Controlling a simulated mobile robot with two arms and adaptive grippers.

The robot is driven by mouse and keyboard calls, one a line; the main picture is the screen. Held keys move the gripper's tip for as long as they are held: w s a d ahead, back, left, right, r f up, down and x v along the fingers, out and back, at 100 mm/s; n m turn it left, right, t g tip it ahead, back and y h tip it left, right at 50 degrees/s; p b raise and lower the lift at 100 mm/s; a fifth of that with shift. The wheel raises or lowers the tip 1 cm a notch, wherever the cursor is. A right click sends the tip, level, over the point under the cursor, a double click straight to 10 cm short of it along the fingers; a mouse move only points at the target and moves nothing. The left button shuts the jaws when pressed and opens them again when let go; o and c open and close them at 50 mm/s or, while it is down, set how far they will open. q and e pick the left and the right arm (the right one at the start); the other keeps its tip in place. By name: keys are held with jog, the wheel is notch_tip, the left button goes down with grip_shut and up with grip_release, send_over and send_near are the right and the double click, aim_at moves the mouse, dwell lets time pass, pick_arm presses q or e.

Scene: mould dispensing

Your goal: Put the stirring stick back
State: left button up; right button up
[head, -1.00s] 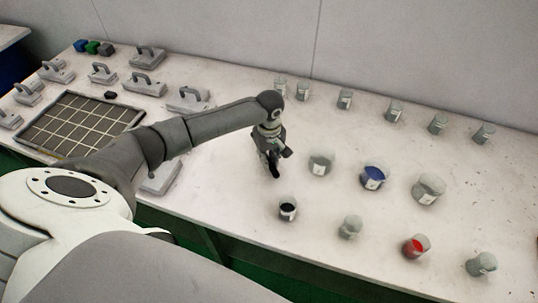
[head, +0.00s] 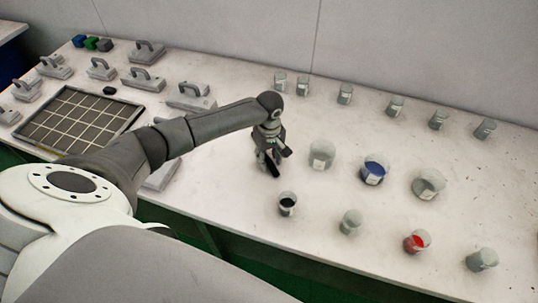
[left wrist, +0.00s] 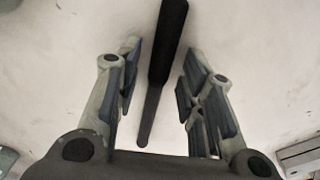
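The stirring stick (left wrist: 166,50) has a black handle and a thinner grey end. In the left wrist view it lies between the fingers of my left gripper (left wrist: 158,95), with visible gaps at its thin end. The gripper is open and seems not to grip it. In the head view my left gripper (head: 270,163) is low over the table, left of the beakers. The stick is hard to tell from the dark fingers there; whether it rests on the table is unclear. My right gripper is not in view.
Close right stand a clear beaker (head: 321,155), a blue-filled beaker (head: 374,170) and a small dark-filled cup (head: 287,204). A red-filled cup (head: 416,242) is further right. Several small cups line the back. A gridded tray (head: 78,122) and handled grey blocks are left.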

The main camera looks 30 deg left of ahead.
pick_arm(q)
jog(key=shift+r, duration=0.1)
notch_tip(320, 180, up, 12)
dwell(0.6)
dwell(0.6)
